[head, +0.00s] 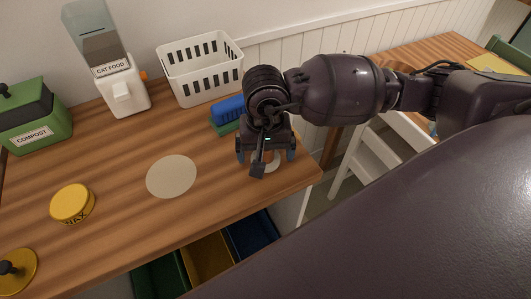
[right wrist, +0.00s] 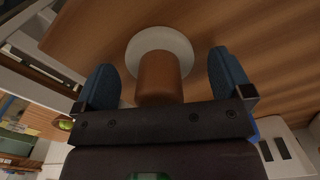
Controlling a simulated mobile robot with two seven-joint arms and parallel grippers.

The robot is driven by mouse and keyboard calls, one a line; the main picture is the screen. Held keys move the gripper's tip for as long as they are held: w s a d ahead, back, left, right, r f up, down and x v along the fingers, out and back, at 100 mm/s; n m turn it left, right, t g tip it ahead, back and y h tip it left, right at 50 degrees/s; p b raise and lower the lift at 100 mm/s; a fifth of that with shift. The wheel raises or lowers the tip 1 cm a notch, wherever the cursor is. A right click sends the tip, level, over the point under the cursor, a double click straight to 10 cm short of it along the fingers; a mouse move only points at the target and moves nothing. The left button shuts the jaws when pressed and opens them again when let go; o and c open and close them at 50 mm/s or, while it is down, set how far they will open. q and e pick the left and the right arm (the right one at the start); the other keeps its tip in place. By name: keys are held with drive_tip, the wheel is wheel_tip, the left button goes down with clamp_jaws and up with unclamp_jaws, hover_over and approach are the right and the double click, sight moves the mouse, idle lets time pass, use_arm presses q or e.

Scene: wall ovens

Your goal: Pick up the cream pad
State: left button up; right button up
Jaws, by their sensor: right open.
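A round cream pad (right wrist: 160,40) with a brown cylindrical handle (right wrist: 158,78) stands on the wooden counter in the right wrist view. In the head view only a small part of the pad (head: 274,165) shows, near the counter's right front corner; my right gripper hides the rest. My right gripper (head: 266,155) points down over it. In the right wrist view the blue fingers of my right gripper (right wrist: 164,75) are open on either side of the handle, with gaps visible on both sides. My left gripper is not in view.
A flat pale disc (head: 171,177) lies on the counter left of my gripper. Blue and green blocks (head: 227,115) and a white basket (head: 200,70) are close behind. A yellow tin (head: 72,203), gold knobbed disc (head: 17,272), compost bin (head: 35,118) and cat food dispenser (head: 122,90) stand left.

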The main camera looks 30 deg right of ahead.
drive_tip(key=shift+f, duration=0.1)
drive_tip(key=c, duration=1)
wheel_tip(320, 180, up, 20)
drive_tip(key=shift+p, duration=0.6)
